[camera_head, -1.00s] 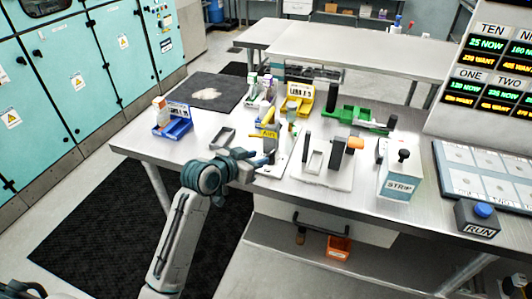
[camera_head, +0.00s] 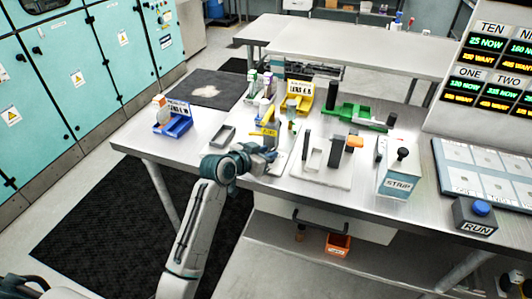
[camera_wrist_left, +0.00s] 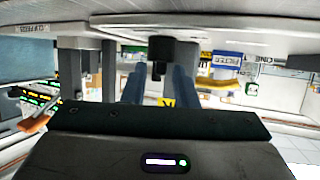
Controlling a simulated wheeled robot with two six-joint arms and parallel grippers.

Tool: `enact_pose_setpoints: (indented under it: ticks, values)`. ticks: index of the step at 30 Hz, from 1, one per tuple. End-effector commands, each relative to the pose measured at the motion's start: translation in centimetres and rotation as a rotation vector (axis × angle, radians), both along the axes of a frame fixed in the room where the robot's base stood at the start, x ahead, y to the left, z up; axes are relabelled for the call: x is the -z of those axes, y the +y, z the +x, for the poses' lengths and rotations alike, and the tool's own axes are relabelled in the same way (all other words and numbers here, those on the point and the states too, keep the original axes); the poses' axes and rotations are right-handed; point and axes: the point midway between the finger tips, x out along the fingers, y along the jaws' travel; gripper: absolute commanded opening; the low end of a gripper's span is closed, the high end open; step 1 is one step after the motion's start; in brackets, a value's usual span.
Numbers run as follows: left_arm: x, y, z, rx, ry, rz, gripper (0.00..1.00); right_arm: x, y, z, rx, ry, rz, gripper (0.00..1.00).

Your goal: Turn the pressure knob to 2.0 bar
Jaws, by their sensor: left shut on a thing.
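The yellow AIR sign (camera_head: 269,132) stands on the bench at the air station. My left gripper (camera_head: 271,154) is just in front of it, with its wrist low over the bench's front edge. In the left wrist view its blue fingers (camera_wrist_left: 160,85) are shut on a small dark part, which I take to be the pressure knob (camera_wrist_left: 162,48). In the head view the gripper hides the knob. I cannot read a gauge or the pressure setting in either view. My right gripper is not in view.
A blue bin (camera_head: 174,124) and grey tray (camera_head: 222,135) lie left of the gripper. A yellow bin (camera_head: 299,97) stands behind. A white fixture plate (camera_head: 335,180), the STRIP box (camera_head: 398,178) and the RUN button box (camera_head: 479,217) are to the right.

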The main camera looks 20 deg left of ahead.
Motion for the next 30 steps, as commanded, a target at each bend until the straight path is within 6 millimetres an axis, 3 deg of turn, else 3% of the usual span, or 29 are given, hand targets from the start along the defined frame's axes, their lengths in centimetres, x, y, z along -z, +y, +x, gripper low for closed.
enact_pose_setpoints:
  ticks: [16, 30]
  values:
    - [0.4, 0.7, 0.6, 0.375, 0.0, 0.001, 0.03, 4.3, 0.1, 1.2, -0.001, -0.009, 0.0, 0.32]
    - [0.0, 0.7, 0.5, 0.438, 0.0, 0.001, 0.03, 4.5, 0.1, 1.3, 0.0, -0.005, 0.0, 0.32]
